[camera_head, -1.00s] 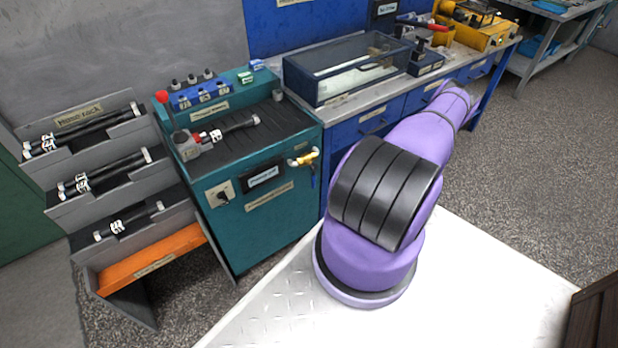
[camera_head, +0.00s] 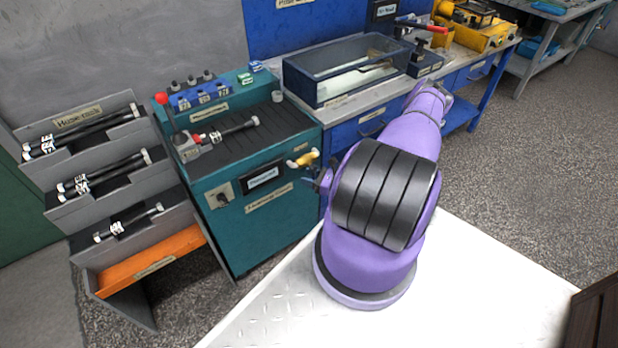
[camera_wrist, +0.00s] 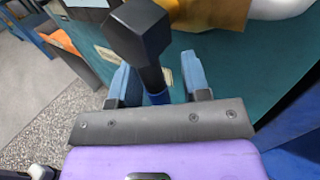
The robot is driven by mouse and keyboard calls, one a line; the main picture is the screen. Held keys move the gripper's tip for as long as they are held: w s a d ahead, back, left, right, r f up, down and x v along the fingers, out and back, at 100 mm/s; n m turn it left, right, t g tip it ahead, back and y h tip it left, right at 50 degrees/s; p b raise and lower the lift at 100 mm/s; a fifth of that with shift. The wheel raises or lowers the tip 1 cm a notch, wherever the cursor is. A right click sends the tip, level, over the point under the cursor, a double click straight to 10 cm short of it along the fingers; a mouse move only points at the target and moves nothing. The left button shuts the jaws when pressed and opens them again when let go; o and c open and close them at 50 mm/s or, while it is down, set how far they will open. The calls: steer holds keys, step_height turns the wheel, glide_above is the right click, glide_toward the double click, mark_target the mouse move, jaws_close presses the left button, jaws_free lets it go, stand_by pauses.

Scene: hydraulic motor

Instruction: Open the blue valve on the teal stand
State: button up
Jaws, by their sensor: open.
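The teal stand (camera_head: 232,240) has a brass-yellow valve body (camera_head: 304,158) on its right front edge, and the valve body also shows at the top of the wrist view (camera_wrist: 215,12). In the wrist view, a dark lever (camera_wrist: 145,45) hangs from the valve, with a blue lower part (camera_wrist: 158,97). My gripper (camera_wrist: 160,82) is open, its two blue fingers on either side of the lever's lower part. I cannot tell whether they touch it. In the head view, my gripper (camera_head: 320,181) is just below the valve, and the lever is mostly hidden.
A grey hose rack (camera_head: 120,180) stands left of the stand. A hose with fittings (camera_head: 225,132) lies on the stand's top. Open floor (camera_head: 510,170) lies further right.

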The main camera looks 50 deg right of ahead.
jaws_close()
steer(key=shift+d, duration=0.15)
steer(key=shift+s+d+r+n+g+h, duration=0.25)
steer(key=shift+d+n+g+h, duration=0.6)
steer(key=shift+n, duration=0.5)
steer(key=shift+s+d+r+n+g+h, duration=0.2)
steer(key=shift+d+r+n+g+h, duration=0.2)
steer(key=shift+d+n+g+h, duration=0.7)
steer(key=shift+s+d+r+n+g+h, duration=0.25)
steer(key=shift+d+n+g+h, duration=0.35)
steer(key=shift+n, duration=0.95)
steer(key=shift+r, duration=0.1)
